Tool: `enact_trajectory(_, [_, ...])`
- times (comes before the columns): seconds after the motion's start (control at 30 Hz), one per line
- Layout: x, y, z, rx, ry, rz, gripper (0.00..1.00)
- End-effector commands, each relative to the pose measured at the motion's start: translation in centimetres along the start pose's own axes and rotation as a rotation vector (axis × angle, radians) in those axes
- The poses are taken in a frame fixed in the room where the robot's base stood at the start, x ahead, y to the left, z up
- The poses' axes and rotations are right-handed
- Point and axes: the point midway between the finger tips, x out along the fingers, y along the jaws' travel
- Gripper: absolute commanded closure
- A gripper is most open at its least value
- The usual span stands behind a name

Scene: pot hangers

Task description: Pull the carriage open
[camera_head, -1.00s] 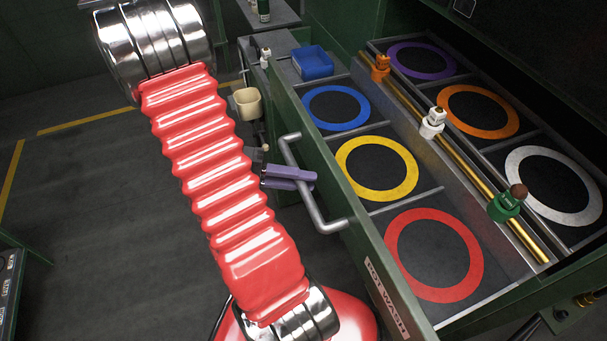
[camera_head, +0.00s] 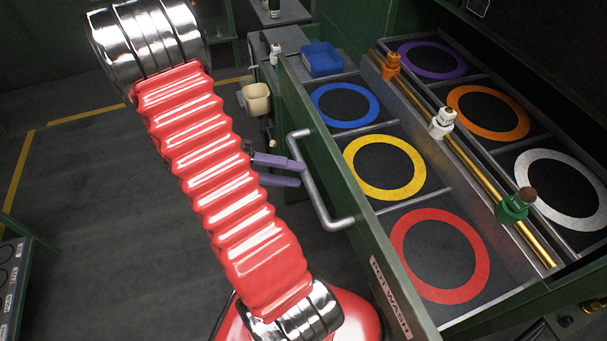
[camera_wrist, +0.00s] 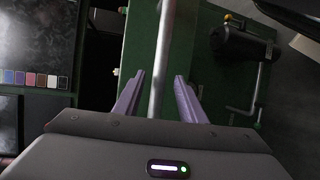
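The carriage is a green drawer with a front panel (camera_head: 335,170) labelled "POT WASH", standing open with coloured rings showing inside. Its grey bar handle (camera_head: 318,190) is on the front panel. My gripper (camera_head: 300,174) has two purple fingers, spread apart, with their tips at the handle. In the wrist view the handle (camera_wrist: 162,60) runs lengthwise between the open fingers (camera_wrist: 160,76) as seen from there. The fingers are not pressed on it. How deep the bar sits between them I cannot tell. My red arm hides part of the floor and the wrist.
A brass rail (camera_head: 480,185) with orange, white and green pieces crosses the carriage. A blue tray (camera_head: 322,60) and a cream cup (camera_head: 257,98) are at the back left. Dark floor (camera_head: 90,200) at the left is clear.

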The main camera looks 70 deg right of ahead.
Motion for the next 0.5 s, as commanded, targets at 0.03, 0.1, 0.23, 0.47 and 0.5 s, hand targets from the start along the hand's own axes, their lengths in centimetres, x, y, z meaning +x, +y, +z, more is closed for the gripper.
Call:
enact_trajectory(0.03, [-1.0, -0.1, 0.0, 0.0, 0.003, -0.002, 0.63])
enact_trajectory(0.1, [-2.3, -0.1, -0.1, 0.0, 0.003, -0.001, 0.63])
enact_trajectory(0.23, [-4.5, -0.1, 0.0, -0.001, 0.003, 0.0, 0.63])
enact_trajectory(0.47, [-8.1, -0.2, 0.0, -0.001, 0.002, -0.001, 0.63])
enact_trajectory(0.5, [-8.4, -0.1, 0.0, -0.002, 0.001, -0.001, 0.63])
